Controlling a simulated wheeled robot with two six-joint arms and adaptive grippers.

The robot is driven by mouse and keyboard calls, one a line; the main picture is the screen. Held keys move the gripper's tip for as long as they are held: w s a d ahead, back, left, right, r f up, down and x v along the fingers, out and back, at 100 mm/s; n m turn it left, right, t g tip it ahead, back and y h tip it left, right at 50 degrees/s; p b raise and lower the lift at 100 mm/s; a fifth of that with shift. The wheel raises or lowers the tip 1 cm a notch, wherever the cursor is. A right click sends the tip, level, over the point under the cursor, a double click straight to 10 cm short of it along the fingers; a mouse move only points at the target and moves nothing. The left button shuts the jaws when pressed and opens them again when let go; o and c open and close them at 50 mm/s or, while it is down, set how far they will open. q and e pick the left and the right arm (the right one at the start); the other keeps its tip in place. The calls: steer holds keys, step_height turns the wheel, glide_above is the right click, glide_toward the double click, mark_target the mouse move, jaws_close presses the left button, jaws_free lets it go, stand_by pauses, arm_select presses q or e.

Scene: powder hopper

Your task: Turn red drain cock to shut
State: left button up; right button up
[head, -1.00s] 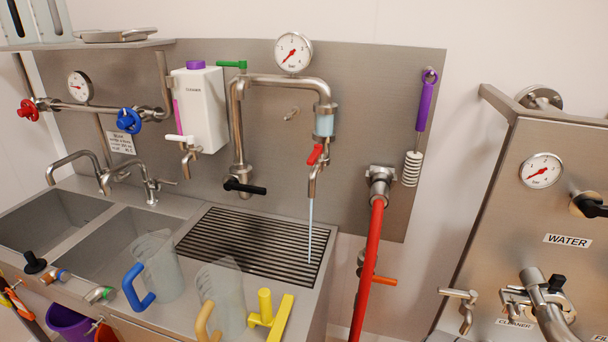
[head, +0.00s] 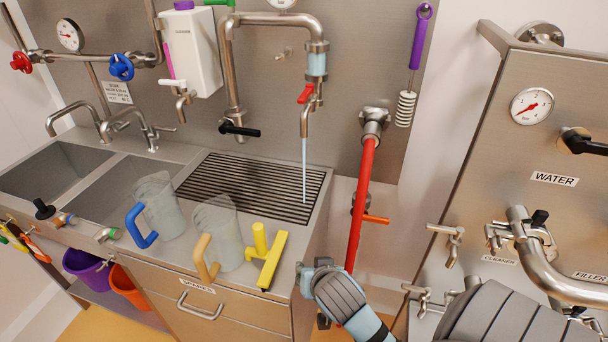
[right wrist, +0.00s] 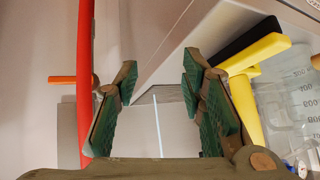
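The red drain cock (head: 305,93) sits on the down pipe under a sight glass (head: 317,64). Its short red handle slants down to the left. A thin water stream (head: 304,165) runs from the spout below it onto the slotted drain grid (head: 240,182). My right gripper (head: 310,272) is low, in front of the counter's right end, well below the cock and apart from it. In the right wrist view its two green-padded fingers (right wrist: 160,95) are spread with nothing between them. The cock is not visible there. My left gripper is not in view.
A red hose (head: 363,205) with an orange lever (head: 375,219) hangs behind my right gripper. A black-handled valve (head: 240,130) is left of the cock. The steel cabinet (head: 470,190) is at right.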

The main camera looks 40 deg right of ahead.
steer(key=w+d+r+m+t+h, duration=0.2)
steer(key=w+d+r+m+t, duration=0.15)
steer(key=w+r+m, duration=0.4)
steer(key=m+t+h, duration=0.3)
steer(key=m+h, duration=0.2)
steer(key=m, duration=0.6)
glide_toward(302, 104)
steer(key=x, duration=0.3)
steer(key=b+x, duration=0.2)
steer(key=x, duration=0.5)
steer(key=shift+w+d, duration=0.2)
steer(key=shift+w, duration=0.1)
steer(key=shift+w+d+r, duration=0.1)
steer(key=shift+w+r, duration=0.05)
steer(key=shift+w, duration=0.05)
steer(key=shift+w, duration=0.1)
jaws_close()
